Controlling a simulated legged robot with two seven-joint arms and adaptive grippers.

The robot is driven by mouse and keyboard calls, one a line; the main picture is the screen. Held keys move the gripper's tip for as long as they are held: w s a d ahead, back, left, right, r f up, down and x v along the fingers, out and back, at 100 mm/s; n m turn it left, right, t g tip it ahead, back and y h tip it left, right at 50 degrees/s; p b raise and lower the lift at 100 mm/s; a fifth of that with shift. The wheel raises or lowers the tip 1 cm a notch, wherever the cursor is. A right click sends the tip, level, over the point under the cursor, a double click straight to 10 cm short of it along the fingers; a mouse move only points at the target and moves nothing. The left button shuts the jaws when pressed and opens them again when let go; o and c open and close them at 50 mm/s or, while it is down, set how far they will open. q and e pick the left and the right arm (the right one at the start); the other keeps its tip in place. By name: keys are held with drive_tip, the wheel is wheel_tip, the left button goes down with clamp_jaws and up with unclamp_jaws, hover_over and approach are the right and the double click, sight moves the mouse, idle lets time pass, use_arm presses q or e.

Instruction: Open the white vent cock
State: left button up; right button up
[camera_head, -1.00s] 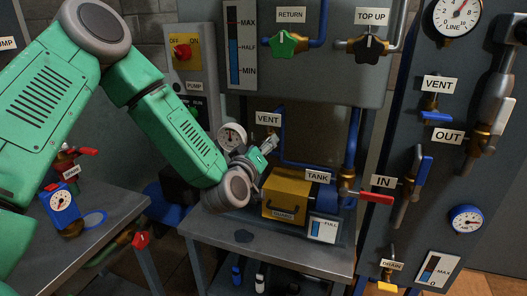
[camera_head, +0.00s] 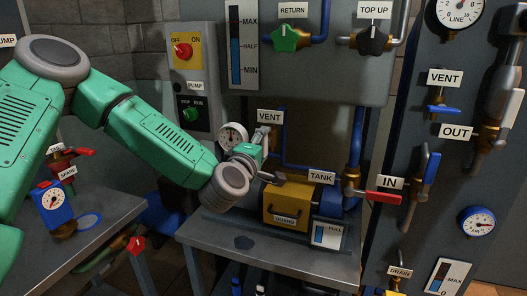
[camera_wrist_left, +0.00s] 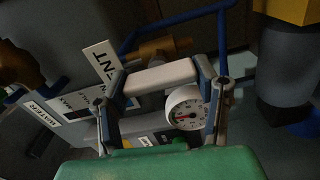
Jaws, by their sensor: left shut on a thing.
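The white vent cock has a pale bar handle (camera_wrist_left: 160,77) and a brass body (camera_wrist_left: 158,50) on a blue pipe, seen in the left wrist view. The white VENT label (camera_head: 270,116) hangs above it in the head view; it also shows tilted in the wrist view (camera_wrist_left: 102,62). My left gripper (camera_head: 262,142) is at the cock, just below the label. In the wrist view its two fingers (camera_wrist_left: 165,82) stand at either end of the white handle and are shut on it. In the head view the gripper largely hides the handle. My right gripper is not in view.
A round gauge (camera_head: 233,135) stands close left of my gripper. A second VENT cock, with a blue handle (camera_head: 443,109), is on the right panel. The bench front (camera_head: 270,250) is mostly clear.

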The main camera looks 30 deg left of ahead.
use_arm(q)
drive_tip(key=shift+f+n+b, duration=0.25)
drive_tip(key=shift+n+b, duration=0.05)
drive_tip(key=shift+n, duration=0.4)
drive_tip(key=o, duration=1)
drive_tip(key=shift+o, duration=0.8)
drive_tip(key=shift+a, duration=0.1)
drive_tip(key=shift+s, duration=0.15)
drive_tip(key=v, duration=0.7)
